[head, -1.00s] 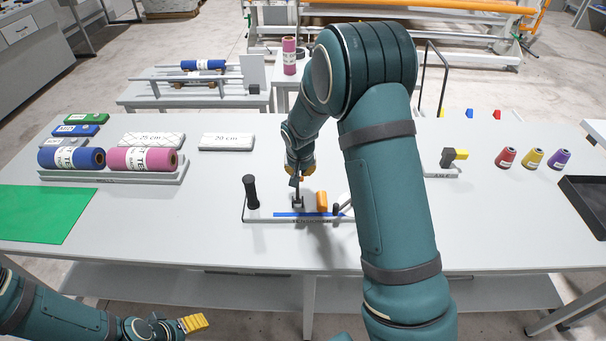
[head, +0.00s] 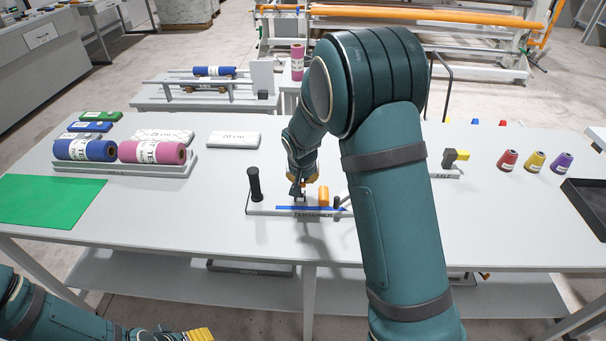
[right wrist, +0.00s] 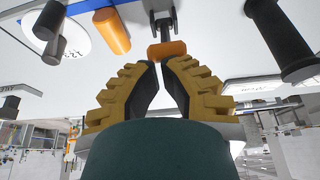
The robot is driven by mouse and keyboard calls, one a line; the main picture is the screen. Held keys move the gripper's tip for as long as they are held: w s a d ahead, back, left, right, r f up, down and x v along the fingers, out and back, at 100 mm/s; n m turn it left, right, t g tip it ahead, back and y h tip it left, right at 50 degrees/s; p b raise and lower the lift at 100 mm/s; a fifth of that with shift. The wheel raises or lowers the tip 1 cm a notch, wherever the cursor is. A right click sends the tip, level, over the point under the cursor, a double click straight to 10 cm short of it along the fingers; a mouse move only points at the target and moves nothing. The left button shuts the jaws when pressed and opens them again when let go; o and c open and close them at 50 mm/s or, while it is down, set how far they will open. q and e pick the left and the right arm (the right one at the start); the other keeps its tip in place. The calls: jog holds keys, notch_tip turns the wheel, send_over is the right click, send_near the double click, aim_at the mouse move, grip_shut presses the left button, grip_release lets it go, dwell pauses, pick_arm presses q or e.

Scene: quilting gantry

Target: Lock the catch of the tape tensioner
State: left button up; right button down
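The tape tensioner (head: 268,211) stands at the front middle of the table. It has a black post (head: 254,184) at its left, an orange cylinder (head: 323,195) and a blue strip. The right wrist view shows its white dial (right wrist: 75,42) and the orange-tipped catch lever (right wrist: 167,50). My right gripper (right wrist: 160,66) has its fingertips drawn together with nothing between them. The orange tip lies just beyond them; contact cannot be told. In the head view this gripper (head: 298,194) is low over the tensioner. My left gripper (head: 200,334) is partly cut off at the bottom edge.
Blue (head: 85,149) and pink (head: 152,152) rolls lie in a rack at left, near a green mat (head: 50,200). Several thread cones, including a red one (head: 507,160), and a black tray (head: 585,205) are at right. My right forearm hides some of the table.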

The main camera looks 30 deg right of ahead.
pick_arm(q)
jog(key=shift+s+a+f, duration=0.15)
jog(key=shift+s, duration=0.15)
pick_arm(e)
jog(key=shift+s+a+f, duration=0.15)
jog(key=shift+s+a, duration=0.2)
jog(key=shift+s, duration=0.25)
dwell(0.4)
dwell(1.0)
pick_arm(q)
jog(key=shift+r+p, duration=0.55)
jog(key=shift+r, duration=0.1)
pick_arm(e)
jog(key=shift+r, duration=0.8)
